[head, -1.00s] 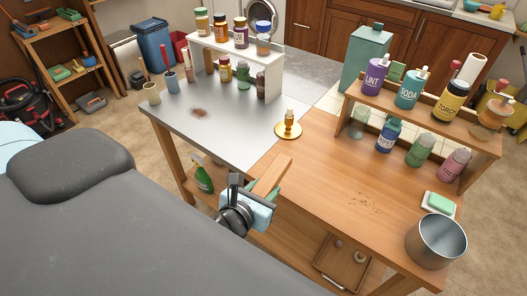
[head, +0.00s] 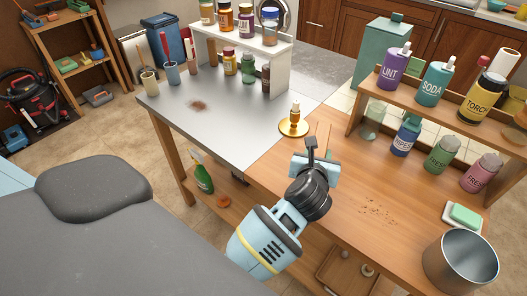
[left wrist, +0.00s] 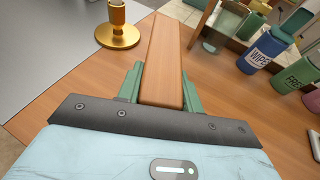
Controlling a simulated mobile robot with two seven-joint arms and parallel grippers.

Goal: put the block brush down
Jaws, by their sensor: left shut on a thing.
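The block brush (left wrist: 165,50) shows in the left wrist view as a long wooden block between the green fingers of my left gripper (left wrist: 162,88). The gripper is shut on it. In the head view my left gripper (head: 316,160) is over the wooden part of the worktable (head: 335,200), and it hides most of the brush. I cannot tell whether the brush touches the tabletop. No bristles show. My right gripper is not in view.
A brass candle holder (head: 293,126) stands just left of the brush. A shelf with labelled bottles (head: 440,105) is at the right. A metal bucket (head: 460,262), a green soap block (head: 465,215) and dark crumbs (head: 377,211) are on the wooden top. The wood around the crumbs is mostly free.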

